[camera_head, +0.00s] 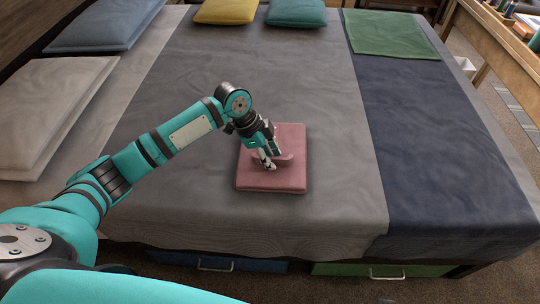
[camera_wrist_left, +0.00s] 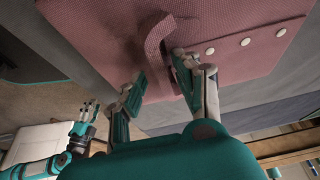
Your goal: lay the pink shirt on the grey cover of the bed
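The pink shirt (camera_head: 272,174) lies folded and flat on the grey cover (camera_head: 190,200) of the bed, near its front middle. My left gripper (camera_head: 269,158) is right over the shirt. In the left wrist view the two fingers of that gripper (camera_wrist_left: 160,75) stand apart. A raised pink strip of the shirt (camera_wrist_left: 152,40) rises close to the fingertips; I cannot tell whether they touch it. White buttons show along one side of the shirt (camera_wrist_left: 230,45). My right gripper (camera_wrist_left: 88,112) shows small in the left wrist view, clear of the shirt; its finger opening is unclear.
A dark blue cover (camera_head: 440,150) lies to the right, with a green folded cloth (camera_head: 390,33) at its far end. Yellow (camera_head: 226,11) and teal (camera_head: 296,12) cushions lie at the back. Pale pillows (camera_head: 45,105) lie left. Grey cover around the shirt is clear.

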